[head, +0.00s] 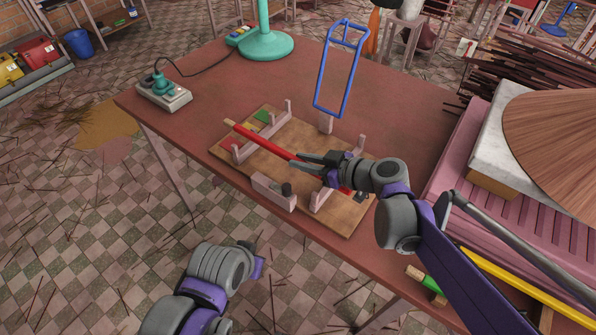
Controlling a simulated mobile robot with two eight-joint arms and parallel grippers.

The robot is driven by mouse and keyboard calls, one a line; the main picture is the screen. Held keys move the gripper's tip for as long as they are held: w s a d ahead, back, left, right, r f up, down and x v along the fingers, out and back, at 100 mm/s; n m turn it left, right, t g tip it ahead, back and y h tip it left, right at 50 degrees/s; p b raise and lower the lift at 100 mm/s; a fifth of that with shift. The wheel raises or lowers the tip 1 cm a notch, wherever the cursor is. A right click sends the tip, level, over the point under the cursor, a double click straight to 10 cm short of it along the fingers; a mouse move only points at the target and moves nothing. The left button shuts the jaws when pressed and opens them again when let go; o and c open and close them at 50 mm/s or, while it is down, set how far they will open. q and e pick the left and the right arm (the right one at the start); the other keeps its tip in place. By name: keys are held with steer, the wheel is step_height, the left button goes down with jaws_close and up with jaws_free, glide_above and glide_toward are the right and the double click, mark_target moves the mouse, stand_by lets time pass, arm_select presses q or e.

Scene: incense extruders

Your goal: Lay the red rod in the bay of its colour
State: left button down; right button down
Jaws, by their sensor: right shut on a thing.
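The red rod (262,142) has a pale tip at its far left end and slants down to the right over a wooden board (270,165) on the table. My right gripper (300,162) is shut on the rod near its middle. The rod's right part passes behind my gripper and shows again beyond it. Pale notched posts stand on the board, among them a left one (238,153) and a front right one (319,203). I cannot tell whether the rod touches them. A green patch (264,116) marks the board's back left.
A blue-framed tool (340,75) stands behind the board. A pale block (272,190) with a dark knob is at its front edge. A teal stand (266,45) and a corded device (163,95) are farther back. Pink slatted stacks (470,165) crowd the right.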

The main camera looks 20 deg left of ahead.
steer(key=shift+f, duration=2.25)
steer(key=shift+b, duration=0.3)
steer(key=shift+f, duration=0.4)
steer(key=c, duration=0.8)
jaws_free()
steer(key=shift+b, duration=0.3)
steer(key=shift+o, duration=0.2)
steer(key=shift+r+p, duration=0.35)
steer(key=shift+r, duration=0.05)
steer(key=v, duration=1.2)
steer(key=shift+p, duration=0.35)
